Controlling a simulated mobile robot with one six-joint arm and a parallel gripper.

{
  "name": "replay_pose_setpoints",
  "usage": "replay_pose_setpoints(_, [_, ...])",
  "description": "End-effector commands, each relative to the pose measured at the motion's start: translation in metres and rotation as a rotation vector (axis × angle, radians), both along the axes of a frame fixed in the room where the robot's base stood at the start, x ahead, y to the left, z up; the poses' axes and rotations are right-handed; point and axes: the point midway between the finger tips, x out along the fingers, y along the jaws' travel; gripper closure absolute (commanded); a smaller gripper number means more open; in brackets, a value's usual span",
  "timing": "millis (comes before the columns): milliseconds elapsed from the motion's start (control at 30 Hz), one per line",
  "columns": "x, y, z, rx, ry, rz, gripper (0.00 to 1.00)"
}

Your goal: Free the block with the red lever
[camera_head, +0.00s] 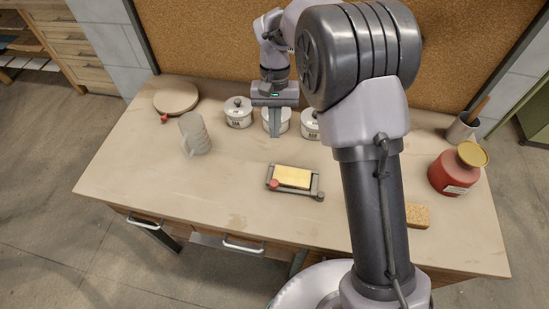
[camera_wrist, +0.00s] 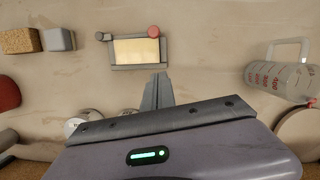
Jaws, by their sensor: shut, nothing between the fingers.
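The press is a small grey frame (camera_head: 317,184) on the table in front of my gripper. It holds a flat yellow block (camera_head: 293,177). The red lever knob (camera_head: 274,184) is at the frame's near left corner. In the wrist view the yellow block (camera_wrist: 136,51) lies within the frame (camera_wrist: 112,52), and the red knob (camera_wrist: 153,31) is at its upper right corner. My gripper (camera_head: 275,134) points down behind the press, apart from it. Its fingers (camera_wrist: 161,76) are shut and empty, seen just below the press in the wrist view.
A measuring jug (camera_head: 195,134) and a round board (camera_head: 176,98) are at left. A red jar (camera_head: 452,174), a brush cup (camera_head: 461,130) and a cork block (camera_head: 417,215) are at right. Table left of the press is clear.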

Motion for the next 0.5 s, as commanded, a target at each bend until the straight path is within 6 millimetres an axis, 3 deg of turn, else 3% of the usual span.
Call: replay_pose_setpoints(500, [-0.026,0.0,-0.101,0.0,0.001,-0.001,1.0])
